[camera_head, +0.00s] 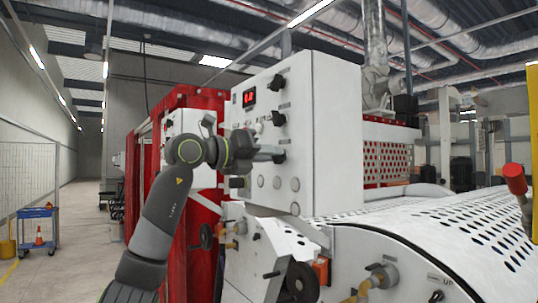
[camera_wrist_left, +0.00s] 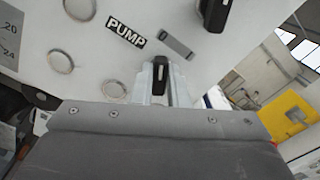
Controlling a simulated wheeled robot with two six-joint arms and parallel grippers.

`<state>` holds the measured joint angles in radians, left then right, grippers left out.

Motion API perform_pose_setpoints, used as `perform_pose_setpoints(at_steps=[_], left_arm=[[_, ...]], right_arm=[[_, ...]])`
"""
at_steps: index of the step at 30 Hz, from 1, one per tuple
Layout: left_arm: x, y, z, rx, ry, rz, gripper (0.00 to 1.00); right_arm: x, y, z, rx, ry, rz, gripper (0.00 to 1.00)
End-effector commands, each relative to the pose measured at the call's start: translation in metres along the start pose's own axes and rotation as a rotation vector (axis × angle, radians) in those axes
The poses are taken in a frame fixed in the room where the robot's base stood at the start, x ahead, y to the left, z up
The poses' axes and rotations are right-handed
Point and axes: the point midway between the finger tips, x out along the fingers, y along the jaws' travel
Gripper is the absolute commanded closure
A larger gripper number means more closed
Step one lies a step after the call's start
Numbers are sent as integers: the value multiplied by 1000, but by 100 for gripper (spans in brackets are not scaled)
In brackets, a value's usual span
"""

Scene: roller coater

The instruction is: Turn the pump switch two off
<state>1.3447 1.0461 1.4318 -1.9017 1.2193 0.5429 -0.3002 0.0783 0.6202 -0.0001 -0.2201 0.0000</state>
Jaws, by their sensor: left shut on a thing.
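The white control panel (camera_head: 330,125) of the roller coater carries black rotary switches in a column. The upper switch (camera_head: 277,83) and the middle switch (camera_head: 278,118) are uncovered in the head view. My left gripper (camera_head: 279,156) reaches the lowest switch of this column from the left. In the left wrist view, the fingers (camera_wrist_left: 160,84) are shut on a black switch knob (camera_wrist_left: 159,75), one on each side. The PUMP label (camera_wrist_left: 125,31) lies beside it, and another black knob (camera_wrist_left: 214,14) is above. No number two is readable. My right gripper is not in view.
The perforated white cover (camera_head: 470,225) extends to the right. A blue cart (camera_head: 38,228) stands on the open floor at left.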

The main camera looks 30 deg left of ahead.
Motion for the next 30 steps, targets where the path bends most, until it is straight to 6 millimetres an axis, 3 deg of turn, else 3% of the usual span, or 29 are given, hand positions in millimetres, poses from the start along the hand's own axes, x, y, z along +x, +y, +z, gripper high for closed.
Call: perform_pose_setpoints(at_steps=[10,11,15,25,30], left_arm=[[-1,0,2,-4,-5,-1,100],[-1,0,2,-4,-5,-1,82],[0,0,1,-3,-4,0,65],[-3,0,0,-2,-2,0,65],[-24,2,-2,1,-4,2,65]], right_arm=[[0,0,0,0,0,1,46],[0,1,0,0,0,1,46],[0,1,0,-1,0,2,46],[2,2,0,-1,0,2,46],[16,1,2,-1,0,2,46]])
